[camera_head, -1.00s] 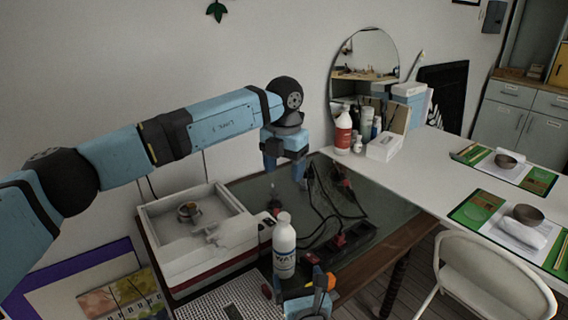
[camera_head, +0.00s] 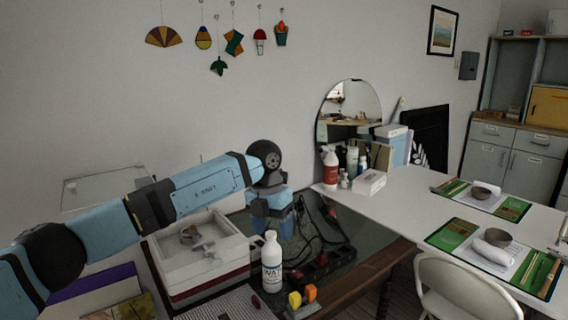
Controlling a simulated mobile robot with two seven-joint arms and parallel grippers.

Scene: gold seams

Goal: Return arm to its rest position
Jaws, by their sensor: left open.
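My left arm, blue and black, comes in from the left and bends down at its black wrist joint (camera_head: 266,157). My left gripper (camera_head: 285,226) points down over the dark green worktop, behind the white bottle in the picture. It is open and I see nothing held in it. Its fingertips are small and partly lost against the dark worktop. My right gripper is not in view.
A white bottle (camera_head: 272,268) stands at the worktop's front, below the gripper. A white-and-red tray box (camera_head: 205,262) is left of it. A power strip with cables (camera_head: 308,270) and small yellow-topped items (camera_head: 296,300) lie right. A white table (camera_head: 405,205) extends right.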

